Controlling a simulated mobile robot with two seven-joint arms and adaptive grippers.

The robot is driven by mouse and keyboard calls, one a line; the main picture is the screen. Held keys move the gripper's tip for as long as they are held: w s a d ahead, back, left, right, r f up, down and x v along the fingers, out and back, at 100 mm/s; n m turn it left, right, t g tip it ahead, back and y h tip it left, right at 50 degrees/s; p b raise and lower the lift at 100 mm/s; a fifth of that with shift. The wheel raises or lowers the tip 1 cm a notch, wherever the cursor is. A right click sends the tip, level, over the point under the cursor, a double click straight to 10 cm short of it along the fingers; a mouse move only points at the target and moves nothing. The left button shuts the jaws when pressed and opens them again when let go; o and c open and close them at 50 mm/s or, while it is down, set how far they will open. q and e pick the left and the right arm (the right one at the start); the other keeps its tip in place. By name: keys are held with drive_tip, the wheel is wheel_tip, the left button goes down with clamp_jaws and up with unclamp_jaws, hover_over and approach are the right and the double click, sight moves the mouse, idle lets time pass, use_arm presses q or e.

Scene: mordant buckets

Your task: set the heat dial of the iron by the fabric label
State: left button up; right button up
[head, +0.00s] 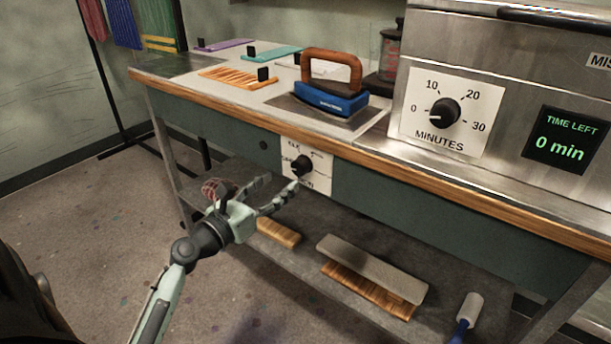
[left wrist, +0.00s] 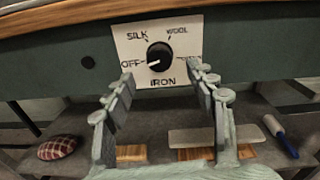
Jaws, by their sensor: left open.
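The iron's heat dial (head: 301,165) is a black knob on a white plate on the table's front panel. In the left wrist view the dial (left wrist: 160,57) has a white pointer toward OFF at its left; SILK and WOOL are above, IRON below, and a right-hand mark is hidden by a finger. My left gripper (head: 284,194) is open and empty; its fingers (left wrist: 160,82) stand apart, just short of the dial and slightly below it. The blue iron (head: 330,98) with a brown handle stands on a dark plate on the tabletop. I cannot make out any fabric label's words. My right gripper is out of view.
Several cloths lie on the tabletop, including an orange striped one (head: 238,77), with small dark upright blocks. A minutes dial (head: 444,112) and a display reading 0 min (head: 566,148) are on the metal unit at right. A shelf (head: 240,180) below holds brushes and a checked cushion (left wrist: 58,147).

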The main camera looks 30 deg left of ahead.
sight(297, 169)
use_arm(q)
drive_tip(key=w, duration=0.7)
drive_tip(key=shift+w+d+p, duration=0.1)
drive_tip(key=shift+w+p, duration=0.25)
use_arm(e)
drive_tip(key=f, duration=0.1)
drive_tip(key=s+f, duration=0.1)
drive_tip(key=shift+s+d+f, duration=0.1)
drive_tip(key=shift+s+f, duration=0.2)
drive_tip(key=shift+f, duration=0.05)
use_arm(q)
drive_tip(key=shift+c, duration=0.6)
drive_tip(key=c, duration=1)
drive_tip(key=shift+c, duration=0.2)
